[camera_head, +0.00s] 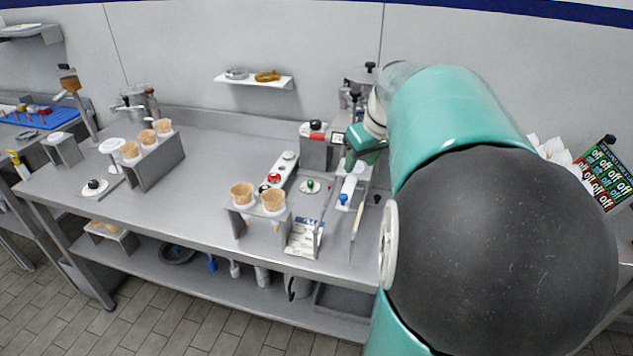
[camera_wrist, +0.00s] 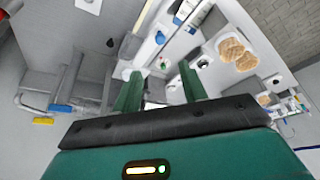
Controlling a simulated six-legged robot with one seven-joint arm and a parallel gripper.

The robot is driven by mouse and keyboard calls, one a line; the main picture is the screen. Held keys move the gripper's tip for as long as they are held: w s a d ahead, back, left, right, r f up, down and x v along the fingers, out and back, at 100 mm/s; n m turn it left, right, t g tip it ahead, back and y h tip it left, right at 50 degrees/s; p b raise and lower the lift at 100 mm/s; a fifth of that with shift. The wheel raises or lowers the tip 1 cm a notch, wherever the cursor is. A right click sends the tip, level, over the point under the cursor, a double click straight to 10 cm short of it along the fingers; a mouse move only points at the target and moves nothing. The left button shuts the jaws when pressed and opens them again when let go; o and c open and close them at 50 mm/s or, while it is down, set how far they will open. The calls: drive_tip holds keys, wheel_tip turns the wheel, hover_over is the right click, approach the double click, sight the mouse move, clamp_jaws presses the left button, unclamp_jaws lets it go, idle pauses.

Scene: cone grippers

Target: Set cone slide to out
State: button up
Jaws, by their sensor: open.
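No part in view is clearly labelled as the cone slide. A grey holder (camera_head: 160,165) with several waffle cones stands left on the counter; a black knob on a white plate (camera_head: 93,186) sits at its front. A second holder (camera_head: 236,222) carries two cones (camera_head: 242,194) at the counter's front; the wrist view shows cones (camera_wrist: 232,48) at upper right. A white strip with a red knob (camera_head: 274,178) lies behind it. My gripper (camera_head: 362,158) is above the counter's right part, apart from both holders. In the wrist view its green fingers (camera_wrist: 160,85) are spread and empty.
A green-knobbed round plate (camera_head: 310,186), a blue-knobbed piece (camera_head: 343,198) and a grey block with a black knob (camera_head: 316,127) crowd the counter near my gripper. The counter middle (camera_head: 215,160) is clear. A wall shelf (camera_head: 255,81) hangs behind.

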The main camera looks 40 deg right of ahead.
sight(344, 195)
drive_tip(key=x, duration=1.3)
drive_tip(key=shift+a+f, duration=0.1)
drive_tip(key=shift+f, duration=0.15)
clamp_jaws()
